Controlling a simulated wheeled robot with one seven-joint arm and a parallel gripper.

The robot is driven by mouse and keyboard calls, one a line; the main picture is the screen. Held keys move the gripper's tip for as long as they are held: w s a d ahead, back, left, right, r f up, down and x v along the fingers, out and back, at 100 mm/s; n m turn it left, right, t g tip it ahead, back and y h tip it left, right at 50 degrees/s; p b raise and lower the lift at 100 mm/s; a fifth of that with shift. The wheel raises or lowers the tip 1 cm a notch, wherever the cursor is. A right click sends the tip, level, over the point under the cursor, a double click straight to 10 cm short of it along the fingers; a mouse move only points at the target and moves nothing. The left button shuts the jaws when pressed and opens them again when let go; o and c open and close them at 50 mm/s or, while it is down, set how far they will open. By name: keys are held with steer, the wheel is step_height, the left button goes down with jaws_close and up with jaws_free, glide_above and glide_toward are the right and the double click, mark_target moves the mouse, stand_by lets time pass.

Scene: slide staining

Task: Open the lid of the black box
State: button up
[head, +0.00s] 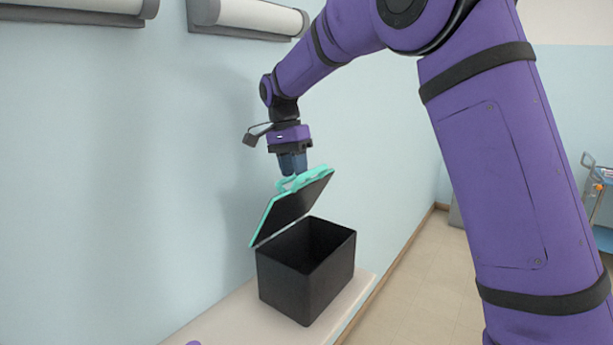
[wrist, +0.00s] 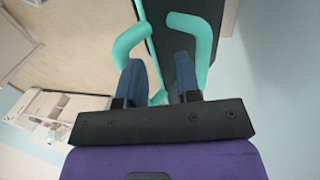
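The black box (head: 306,274) stands on a pale surface by the wall. Its lid (head: 289,212), dark inside with a teal rim, is raised and tilted up from the box's left side. The box's inside is partly visible and dark. My gripper (head: 293,172) points down at the lid's raised upper edge, by the teal handle (head: 294,182). In the wrist view, the gripper fingers (wrist: 156,72) stand apart with a clear gap, and the teal handle (wrist: 203,45) curves close around them. Whether the fingers touch the handle is hard to tell.
The pale bench top (head: 240,318) is narrow, with the blue wall close on the left. Two white rolls (head: 258,17) hang on the wall above. The floor (head: 425,275) to the right looks clear, with a cart (head: 600,190) at the far right.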

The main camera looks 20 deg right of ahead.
steer(key=s, duration=0.3)
steer(key=s+r, duration=0.1)
steer(key=s, duration=0.5)
steer(key=shift+s+r, duration=0.15)
steer(key=shift+s, duration=0.25)
